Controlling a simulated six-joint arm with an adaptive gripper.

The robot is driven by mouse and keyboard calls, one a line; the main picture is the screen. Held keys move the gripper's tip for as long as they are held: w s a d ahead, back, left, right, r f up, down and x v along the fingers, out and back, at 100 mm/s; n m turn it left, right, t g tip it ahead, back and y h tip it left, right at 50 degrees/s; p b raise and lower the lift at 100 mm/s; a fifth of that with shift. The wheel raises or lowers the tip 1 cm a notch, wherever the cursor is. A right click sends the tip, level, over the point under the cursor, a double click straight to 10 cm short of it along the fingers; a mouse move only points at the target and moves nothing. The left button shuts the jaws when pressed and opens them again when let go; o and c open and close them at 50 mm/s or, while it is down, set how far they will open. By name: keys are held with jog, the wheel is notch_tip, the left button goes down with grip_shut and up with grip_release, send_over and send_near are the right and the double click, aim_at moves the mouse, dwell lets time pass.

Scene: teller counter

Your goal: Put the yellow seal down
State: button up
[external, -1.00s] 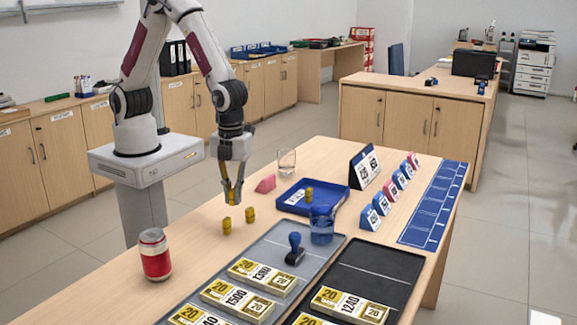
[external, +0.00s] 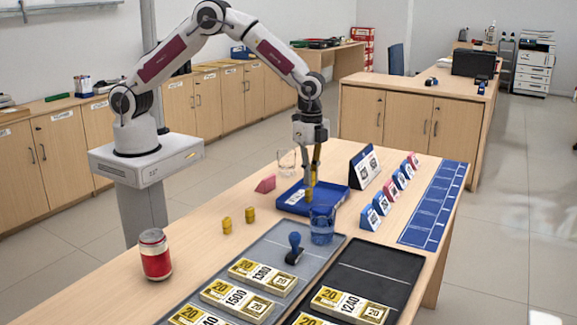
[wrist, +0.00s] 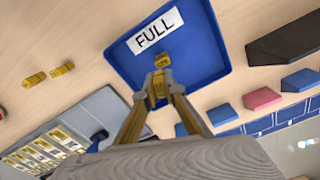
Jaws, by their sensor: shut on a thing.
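My gripper (external: 310,192) is over the blue tray (external: 335,205), shut on a small yellow seal (wrist: 158,86). In the wrist view the tray (wrist: 205,85) carries a white "FULL" label. Another yellow seal (wrist: 163,61) sits in the tray just beyond the held one. Two more yellow seals (external: 227,225) (external: 250,215) stand on the bare table to the left; they also show in the wrist view (wrist: 34,79). In the external view the fingers cover the tray's seal. I cannot tell whether the held seal touches the tray floor.
A blue see-through cup (external: 322,226) stands at the tray's near side. A clear glass (external: 286,161) and a pink block (external: 265,184) are behind and left. Upright cards (external: 363,167) stand to the right. A blue stamp (external: 294,248) and banknote bundles lie in front, a red can (external: 155,254) at left.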

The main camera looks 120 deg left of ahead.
aim_at(314, 204)
jog(key=shift+w+a+r+n, duration=0.1)
jog(key=shift+w+r+n, duration=0.35)
jog(key=shift+n, duration=0.45)
jog(key=shift+w+a+r+n, duration=0.1)
jog(key=shift+w+r+n, duration=0.1)
jog(key=shift+r+n, duration=0.55)
jog(key=shift+f, duration=0.2)
jog(key=shift+f, duration=2)
jog(key=shift+f, duration=2)
jog(key=shift+f, duration=0.1)
